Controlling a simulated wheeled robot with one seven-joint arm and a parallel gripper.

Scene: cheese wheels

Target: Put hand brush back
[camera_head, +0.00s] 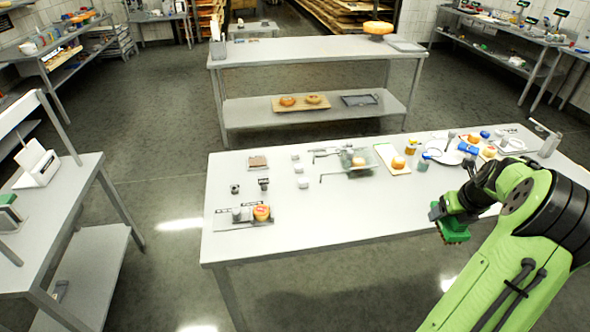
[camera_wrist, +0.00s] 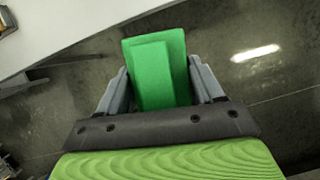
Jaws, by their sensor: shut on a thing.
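The hand brush (camera_head: 454,231) is green with dark bristles underneath. In the head view it hangs from my gripper (camera_head: 440,212) over the front edge of the near table, toward the right. In the wrist view the brush's green block (camera_wrist: 160,72) sits between the two grey fingers of my gripper (camera_wrist: 160,88). The gripper is shut on it. The bristles are hidden in the wrist view, and the floor shows beyond the brush.
The near table (camera_head: 300,240) holds a tray with a small cheese (camera_head: 262,212), a white plate (camera_head: 445,156) and several small items. Its front middle is clear. A side table (camera_head: 80,190) at left carries a white holder (camera_head: 38,165) and a green item (camera_head: 8,200).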

